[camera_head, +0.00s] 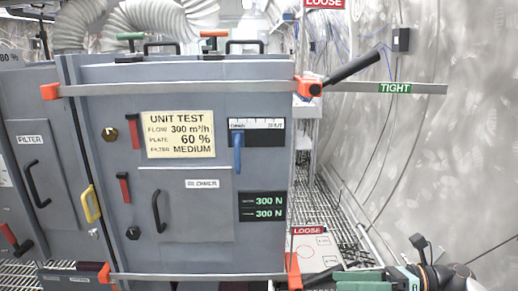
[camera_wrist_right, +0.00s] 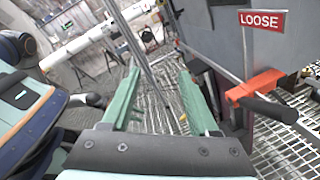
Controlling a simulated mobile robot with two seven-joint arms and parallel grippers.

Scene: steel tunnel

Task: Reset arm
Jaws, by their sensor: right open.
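My right gripper (camera_head: 360,281) is low at the right edge of the cabinet in the head view, partly cut off by the bottom of the picture. In the right wrist view its two green fingers (camera_wrist_right: 160,75) stand wide apart with nothing between them. A lower orange clamp with a black handle (camera_wrist_right: 262,96) is to the right of the fingers, apart from them, under a red LOOSE sign (camera_wrist_right: 262,19). My left gripper is not in view.
A grey cabinet (camera_head: 190,255) fills the left and middle. Its top strap (camera_head: 200,88) ends at an orange clamp with a raised black handle (camera_head: 350,69), beside a green TIGHT label (camera_head: 395,88). Grating floor (camera_head: 325,205) and a grey wall (camera_head: 450,170) lie to the right.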

